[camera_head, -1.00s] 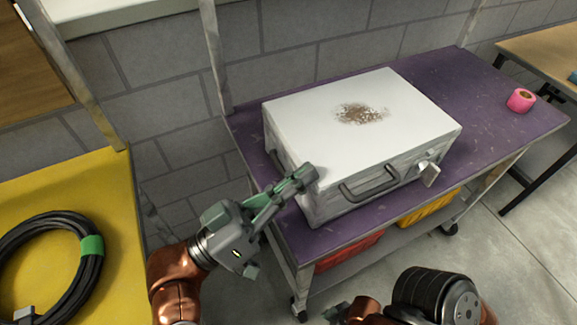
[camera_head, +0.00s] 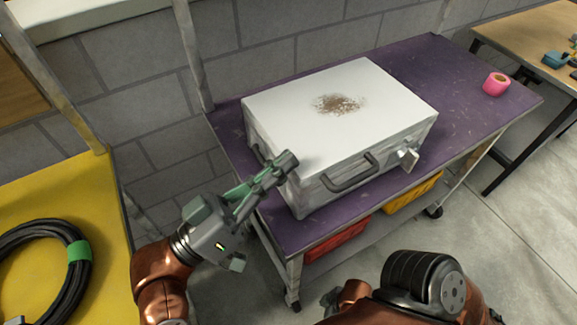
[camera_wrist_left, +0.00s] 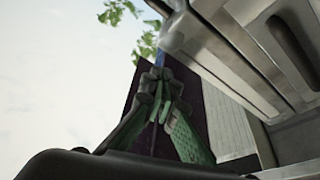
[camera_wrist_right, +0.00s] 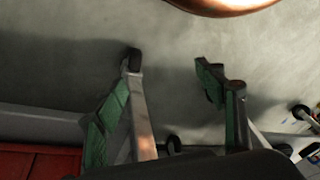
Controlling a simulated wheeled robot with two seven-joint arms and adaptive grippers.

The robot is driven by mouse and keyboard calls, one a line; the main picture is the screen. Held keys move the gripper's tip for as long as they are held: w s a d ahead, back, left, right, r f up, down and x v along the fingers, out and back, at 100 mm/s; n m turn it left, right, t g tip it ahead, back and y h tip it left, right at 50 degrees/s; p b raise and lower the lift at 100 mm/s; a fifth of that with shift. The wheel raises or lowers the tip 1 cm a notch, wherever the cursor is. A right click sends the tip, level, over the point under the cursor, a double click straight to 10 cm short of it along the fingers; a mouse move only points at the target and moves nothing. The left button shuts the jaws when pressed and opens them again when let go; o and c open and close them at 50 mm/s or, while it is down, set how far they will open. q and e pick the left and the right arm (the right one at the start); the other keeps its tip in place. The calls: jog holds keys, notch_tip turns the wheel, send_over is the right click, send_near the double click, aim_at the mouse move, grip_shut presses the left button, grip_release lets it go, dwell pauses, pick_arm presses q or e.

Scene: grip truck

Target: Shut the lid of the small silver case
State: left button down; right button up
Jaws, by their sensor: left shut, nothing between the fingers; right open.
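The small silver case (camera_head: 300,115) stands on the purple top of a cart, its lid lying flat and down, with a brown worn patch on top. A dark handle (camera_head: 349,172) and a latch (camera_head: 408,158) are on its front side. My left gripper (camera_head: 287,162) is shut and empty, its tip at the case's front left corner; I cannot tell if it touches. In the left wrist view the closed fingers (camera_wrist_left: 160,80) are beside the case (camera_wrist_left: 260,60). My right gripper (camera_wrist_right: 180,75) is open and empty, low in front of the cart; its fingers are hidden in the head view.
The purple cart top (camera_head: 455,80) is free right of the case, except for a pink tape roll (camera_head: 496,83). Red (camera_head: 337,240) and yellow (camera_head: 412,195) bins sit below. A yellow table (camera_head: 60,200) with a black cable coil (camera_head: 45,265) is at left.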

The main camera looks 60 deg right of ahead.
pick_arm(q)
jog(key=w+r+v, duration=0.1)
jog(key=v, duration=0.8)
jog(key=shift+a+r, duration=0.2)
jog(key=shift+r, duration=0.15)
pick_arm(e)
jog(key=shift+s+d+r+g, duration=0.15)
jog(key=shift+s+d+r, duration=0.2)
jog(key=shift+s+r, duration=0.15)
jog(key=shift+s+d+r+g, duration=0.15)
jog(key=shift+s+d+r, duration=0.2)
jog(key=shift+r, duration=0.2)
pick_arm(q)
jog(key=shift+w, duration=0.1)
